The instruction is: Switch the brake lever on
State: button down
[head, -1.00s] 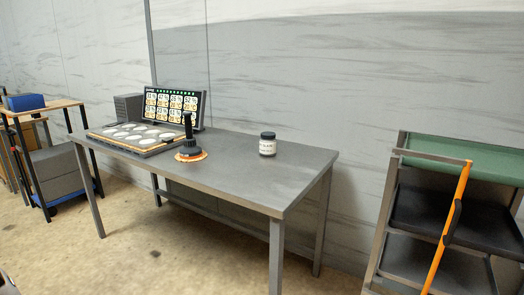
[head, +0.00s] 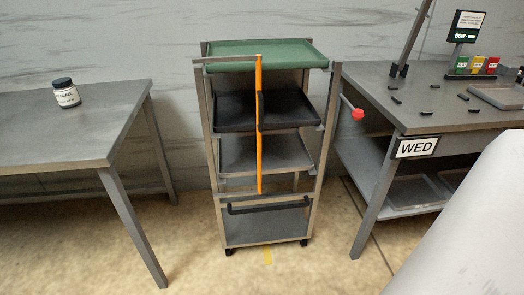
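A thin rod with a red knob (head: 358,114), which looks like the brake lever, sticks out from the right side of a tray cart (head: 323,135). The rod slants down to the right, with the knob at its lower end, in the gap between the cart and the right table. An upright orange bar (head: 259,150) runs down the front of the cart. My gripper is not in view. A pale smooth shape at the lower right may be part of my arm.
The cart holds a green tray (head: 285,58) on top and a black tray (head: 235,117) below. A table (head: 70,130) with a labelled jar (head: 66,95) stands left. A table with a "WED" sign (head: 416,147) stands close right. Floor in front is free.

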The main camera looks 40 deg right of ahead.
aim_at(357, 114)
jog(key=z, duration=1.7)
jog(key=i+j+z, duration=0.15)
jog(key=j+z, duration=0.15)
jog(key=j, duration=0.35)
jog(key=j+z, duration=0.25)
jog(key=j, duration=0.35)
jog(key=i, duration=0.05)
